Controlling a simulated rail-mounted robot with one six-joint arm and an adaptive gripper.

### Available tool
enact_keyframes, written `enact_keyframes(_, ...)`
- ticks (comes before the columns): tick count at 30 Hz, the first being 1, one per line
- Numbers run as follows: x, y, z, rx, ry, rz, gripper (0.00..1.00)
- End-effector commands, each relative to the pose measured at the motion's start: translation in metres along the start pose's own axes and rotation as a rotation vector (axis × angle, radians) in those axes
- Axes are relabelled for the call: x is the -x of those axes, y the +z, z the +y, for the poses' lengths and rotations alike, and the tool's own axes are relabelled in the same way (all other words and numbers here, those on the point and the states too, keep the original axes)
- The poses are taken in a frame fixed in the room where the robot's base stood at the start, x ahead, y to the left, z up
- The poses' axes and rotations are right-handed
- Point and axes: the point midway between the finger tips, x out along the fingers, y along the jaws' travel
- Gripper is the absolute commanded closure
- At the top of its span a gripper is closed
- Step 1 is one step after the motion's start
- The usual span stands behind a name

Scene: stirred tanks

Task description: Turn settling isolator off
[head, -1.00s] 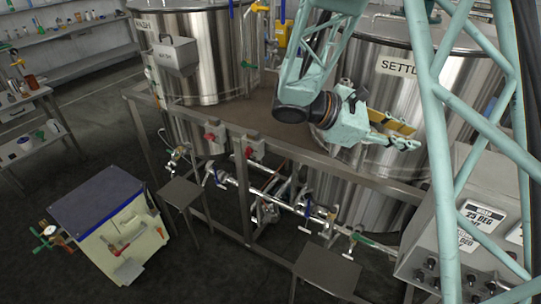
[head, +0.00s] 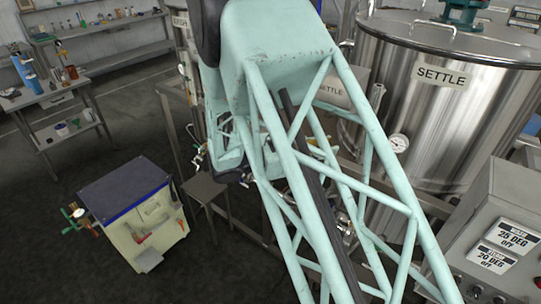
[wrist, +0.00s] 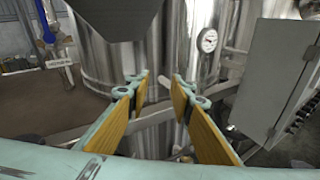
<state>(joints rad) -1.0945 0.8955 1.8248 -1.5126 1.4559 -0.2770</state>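The settling isolator is not identifiable in either current view; my arm covers much of the tank stand's front in the head view. The tank labelled SETTLE (head: 450,125) stands at the right, with a round dial gauge (head: 399,143) on its side. The gauge also shows in the wrist view (wrist: 208,40). My gripper (wrist: 163,85) is open and empty in the wrist view, its two yellow-padded fingers apart, pointing toward the steel tank and a horizontal rail. In the head view my gripper is mostly or wholly hidden behind my arm.
A grey control box (head: 500,225) with temperature labels stands at the right; a grey box (wrist: 275,75) is right of my gripper in the wrist view. A cream cart (head: 150,235) stands on open floor at left.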

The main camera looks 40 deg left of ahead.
Motion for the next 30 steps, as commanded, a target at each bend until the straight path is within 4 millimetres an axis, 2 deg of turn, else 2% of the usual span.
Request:
enact_keyframes(1, 0.010, -0.013, 0.010, 0.013, 0.027, -0.004, 0.79)
enact_keyframes(6, 0.043, -0.050, 0.042, 0.048, 0.120, -0.020, 0.79)
enact_keyframes(15, 0.107, -0.119, 0.090, 0.105, 0.284, -0.049, 0.79)
enact_keyframes(24, 0.177, -0.188, 0.123, 0.155, 0.443, -0.075, 0.79)
enact_keyframes(30, 0.206, -0.216, 0.133, 0.173, 0.507, -0.085, 0.79)
